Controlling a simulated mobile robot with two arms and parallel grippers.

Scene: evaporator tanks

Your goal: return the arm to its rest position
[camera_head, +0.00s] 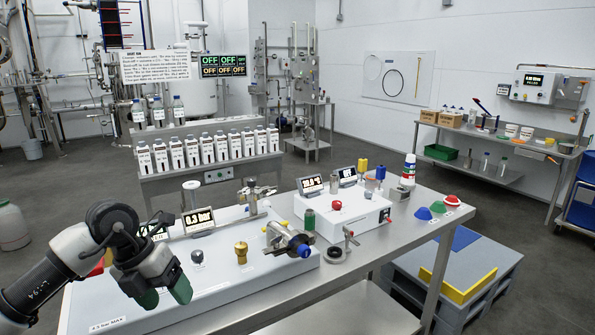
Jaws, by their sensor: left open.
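My left arm comes in from the lower left in the head view. Its gripper (166,293) has dark green fingertips that point down and stand apart, with nothing between them. The gripper hangs over the left part of a white panel (215,275) on the steel bench, apart from the knobs. Whether the fingertips touch the panel's surface, I cannot tell. My right arm and gripper do not show.
On the panel stand a dark knob (197,257), a brass knob (241,252) and a blue-ended valve (300,247). A white box with a red button (337,205) sits to the right. A row of bottles (205,148) stands behind. Open floor (400,160) lies beyond the bench.

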